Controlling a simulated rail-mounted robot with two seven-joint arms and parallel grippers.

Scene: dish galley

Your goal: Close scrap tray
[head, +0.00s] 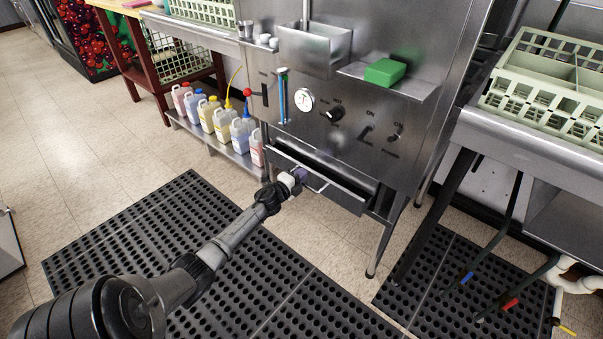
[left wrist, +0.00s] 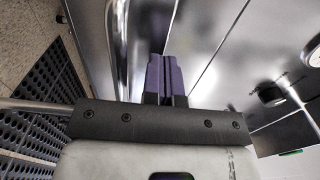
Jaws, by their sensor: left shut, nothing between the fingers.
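The scrap tray (head: 337,191) is a metal drawer low on the front of the steel dish machine (head: 350,115). It stands pulled out, with a dark gap showing above its front panel. My left gripper (head: 301,175) is at the tray's front, by its bar handle. In the left wrist view its purple fingers (left wrist: 165,78) are together and empty, beside a shiny metal bar (left wrist: 118,45). I cannot tell whether the fingers touch the tray or the handle. My right gripper is in neither view.
Several chemical jugs (head: 222,120) stand on a low shelf left of the machine. A green block (head: 385,72) lies on a ledge above the controls. A steel counter with a pale green dish rack (head: 535,85) is at right. Black perforated mats (head: 150,230) cover the floor.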

